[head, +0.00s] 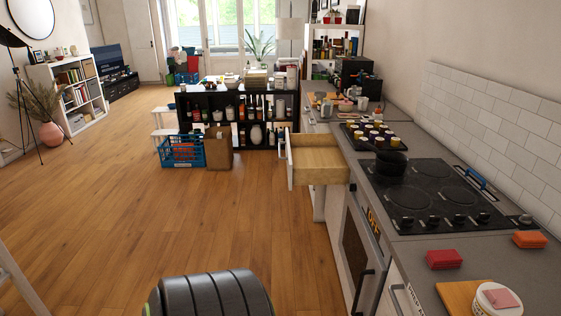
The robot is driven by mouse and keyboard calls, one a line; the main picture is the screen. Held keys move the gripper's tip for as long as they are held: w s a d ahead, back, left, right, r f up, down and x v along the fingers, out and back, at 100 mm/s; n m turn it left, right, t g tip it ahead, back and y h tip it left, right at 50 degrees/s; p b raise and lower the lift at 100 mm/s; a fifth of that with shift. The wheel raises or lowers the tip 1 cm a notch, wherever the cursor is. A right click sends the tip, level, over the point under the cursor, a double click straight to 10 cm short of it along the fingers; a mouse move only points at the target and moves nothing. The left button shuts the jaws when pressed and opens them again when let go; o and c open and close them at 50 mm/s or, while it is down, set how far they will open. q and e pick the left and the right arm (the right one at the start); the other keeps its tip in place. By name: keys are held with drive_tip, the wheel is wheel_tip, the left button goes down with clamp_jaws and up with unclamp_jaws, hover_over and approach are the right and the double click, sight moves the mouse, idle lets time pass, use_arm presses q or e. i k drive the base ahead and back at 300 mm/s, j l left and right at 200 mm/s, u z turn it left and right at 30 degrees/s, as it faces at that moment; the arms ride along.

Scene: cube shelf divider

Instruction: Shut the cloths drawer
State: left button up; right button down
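The drawer (318,165) is pulled out from the kitchen counter, left of the stove, and juts over the floor. Its inside is light wood and its pale front panel (289,168) faces left. No cloths can be made out in it; the part I see looks bare. Whether this is the cloths drawer I cannot tell from any label. Neither of my grippers shows in the head view.
The counter has a black hob (430,195), a dark pot (390,165) and a tray of cups (374,136). An oven handle (363,288) sticks out nearer me. A blue crate (183,152) stands beyond the drawer. The wooden floor left of the drawer is clear.

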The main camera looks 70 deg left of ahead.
sight(311, 159)
drive_tip(key=k+u, duration=0.1)
drive_tip(key=u, duration=0.25)
drive_tip(key=k+u, duration=0.1)
drive_tip(key=u, duration=0.25)
drive_tip(key=k+j+u, duration=0.1)
drive_tip(key=u, duration=0.2)
drive_tip(key=i+j+u, duration=0.4)
drive_tip(key=j, duration=0.2)
drive_tip(key=i+j+u, duration=0.4)
drive_tip(key=j, duration=0.15)
drive_tip(key=i+j, duration=0.25)
